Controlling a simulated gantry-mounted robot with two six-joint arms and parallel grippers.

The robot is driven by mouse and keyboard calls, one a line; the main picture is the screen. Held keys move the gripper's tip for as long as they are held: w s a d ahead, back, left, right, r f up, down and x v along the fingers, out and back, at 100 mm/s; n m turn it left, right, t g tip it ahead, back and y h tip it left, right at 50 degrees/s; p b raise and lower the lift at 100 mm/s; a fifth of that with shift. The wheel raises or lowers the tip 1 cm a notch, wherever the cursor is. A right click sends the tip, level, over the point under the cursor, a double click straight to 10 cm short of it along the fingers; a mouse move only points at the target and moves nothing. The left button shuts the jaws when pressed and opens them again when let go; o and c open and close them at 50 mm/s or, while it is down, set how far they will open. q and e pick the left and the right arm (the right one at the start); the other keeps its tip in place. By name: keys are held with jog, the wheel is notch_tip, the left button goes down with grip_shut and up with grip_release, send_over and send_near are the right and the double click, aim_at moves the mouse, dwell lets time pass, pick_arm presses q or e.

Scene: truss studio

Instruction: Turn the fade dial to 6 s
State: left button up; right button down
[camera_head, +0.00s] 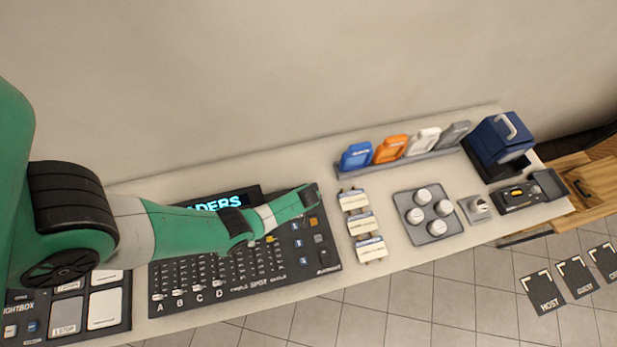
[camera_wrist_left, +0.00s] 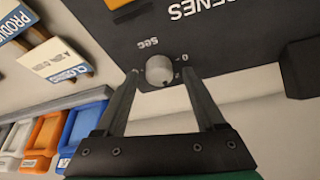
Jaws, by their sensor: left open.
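The fade dial (camera_wrist_left: 159,70) is a small light grey round knob on the dark console panel. In the left wrist view "sec" and a "0" are printed beside it. My left gripper (camera_wrist_left: 161,76) is open, with one finger on each side of the dial; I cannot tell whether either finger touches it. In the head view my left gripper (camera_head: 312,193) reaches over the top right of the fader console (camera_head: 325,255) and hides the dial. The dial's pointer and its setting are too small to read. My right gripper is in neither view.
A lit display (camera_head: 218,203) is partly behind my arm. Labelled cards (camera_head: 361,224) stand right of the console. Blue, orange, white and grey holders (camera_head: 390,150) line a rail behind. A grey plate with knobs (camera_head: 408,203) and a blue box (camera_head: 492,145) are farther right.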

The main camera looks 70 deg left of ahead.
pick_arm(q)
grip_shut()
dwell(0.4)
